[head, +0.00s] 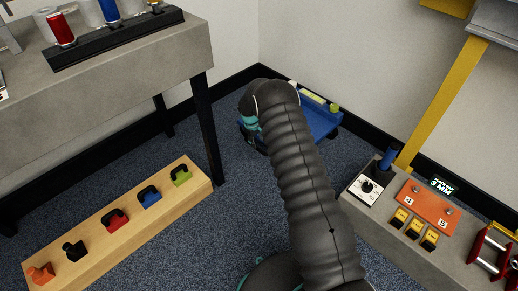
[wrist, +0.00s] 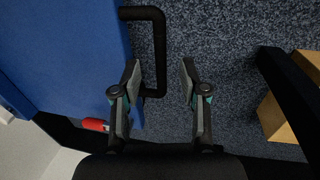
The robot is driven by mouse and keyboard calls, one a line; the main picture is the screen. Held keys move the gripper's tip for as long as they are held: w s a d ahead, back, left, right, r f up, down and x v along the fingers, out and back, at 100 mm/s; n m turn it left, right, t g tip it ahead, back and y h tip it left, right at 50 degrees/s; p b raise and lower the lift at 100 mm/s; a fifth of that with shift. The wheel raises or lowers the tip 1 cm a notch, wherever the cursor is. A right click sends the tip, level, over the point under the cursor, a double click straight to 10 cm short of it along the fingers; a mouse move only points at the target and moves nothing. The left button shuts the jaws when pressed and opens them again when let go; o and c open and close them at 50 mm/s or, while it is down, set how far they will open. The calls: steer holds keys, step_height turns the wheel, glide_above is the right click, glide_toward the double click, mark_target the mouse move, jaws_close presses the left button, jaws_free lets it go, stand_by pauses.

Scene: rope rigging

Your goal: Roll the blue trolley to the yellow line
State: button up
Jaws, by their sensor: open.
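The blue trolley (head: 322,122) stands on the carpet near the back corner, partly hidden behind my arm in the head view. In the wrist view its blue deck (wrist: 70,50) fills the upper left. A black U-shaped handle (wrist: 160,45) sticks out from its right edge. My gripper (wrist: 160,68) is open and empty. In the wrist view the handle's outer bar runs between the two fingers; I cannot tell whether they are at its height. My fingers are hidden in the head view. I see no yellow line on the floor.
A wooden block (head: 130,225) with coloured hooks lies front left, beside a grey table (head: 130,65) with black legs. A grey bench (head: 400,240) with switches and a yellow post (head: 442,105) stand right. Carpet (head: 235,205) is clear between. A red object (wrist: 95,125) shows beside the trolley.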

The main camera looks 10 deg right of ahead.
mark_target(259, 149)
steer(key=shift+w+d+f, duration=0.1)
steer(key=shift+d+f, duration=0.05)
steer(key=shift+f, duration=0.9)
steer(key=shift+w+d+f, duration=0.15)
steer(key=shift+d+f, duration=0.05)
steer(key=shift+f, duration=0.8)
steer(key=shift+w+d+f, duration=0.1)
steer(key=shift+d+f, duration=0.05)
steer(key=shift+f, duration=0.9)
jaws_close()
